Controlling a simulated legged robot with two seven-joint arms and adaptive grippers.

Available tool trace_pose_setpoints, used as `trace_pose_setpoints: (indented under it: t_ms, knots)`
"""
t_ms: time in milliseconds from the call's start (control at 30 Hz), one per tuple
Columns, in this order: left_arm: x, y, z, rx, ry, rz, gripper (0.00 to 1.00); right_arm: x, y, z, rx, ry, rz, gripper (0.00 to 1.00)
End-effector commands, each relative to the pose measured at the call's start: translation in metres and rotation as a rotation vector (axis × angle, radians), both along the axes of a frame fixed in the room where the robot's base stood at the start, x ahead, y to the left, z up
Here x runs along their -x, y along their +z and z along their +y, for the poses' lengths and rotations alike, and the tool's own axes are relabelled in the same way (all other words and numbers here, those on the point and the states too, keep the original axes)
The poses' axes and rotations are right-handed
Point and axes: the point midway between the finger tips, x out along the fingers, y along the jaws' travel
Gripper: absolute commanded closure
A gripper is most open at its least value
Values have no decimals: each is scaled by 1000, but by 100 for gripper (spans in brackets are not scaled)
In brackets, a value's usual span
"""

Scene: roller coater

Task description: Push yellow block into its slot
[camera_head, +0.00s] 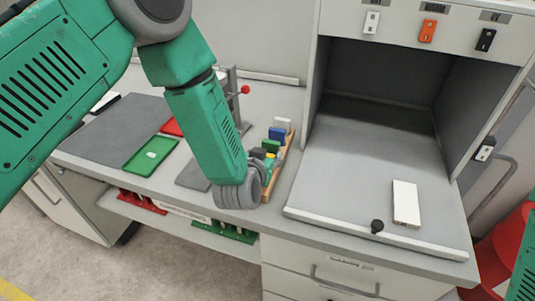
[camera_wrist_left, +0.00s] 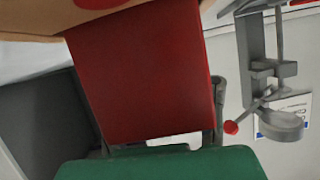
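A small yellow patch (camera_head: 270,156), probably the yellow block, shows among coloured blocks on a wooden rack (camera_head: 279,171) in the head view. A blue block (camera_head: 277,134) and a white block (camera_head: 282,124) stand farther back in the row. My left gripper (camera_head: 261,166) is at the near end of this row, largely hidden by my own grey wrist. Whether it touches the yellow block or is open or shut does not show. The slots cannot be made out. My right gripper is out of view.
A green tray (camera_head: 151,155) and a red tray (camera_head: 172,127) lie left of my arm. A clamp stand with a red knob (camera_head: 245,89) stands behind it; the knob also shows in the wrist view (camera_wrist_left: 231,127). A white box (camera_head: 406,204) lies in the open cabinet at right.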

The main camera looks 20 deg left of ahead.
Motion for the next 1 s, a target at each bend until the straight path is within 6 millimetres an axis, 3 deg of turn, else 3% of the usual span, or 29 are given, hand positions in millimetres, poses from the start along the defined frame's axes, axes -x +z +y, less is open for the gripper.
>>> trace_pose_setpoints:
  t_ms: [467, 1000]
  knots:
    - [6, 3, -1, 0, -1, 1, 36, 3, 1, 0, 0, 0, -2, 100]
    - [97, 41, -1, -1, -1, 1, 36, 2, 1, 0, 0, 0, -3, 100]
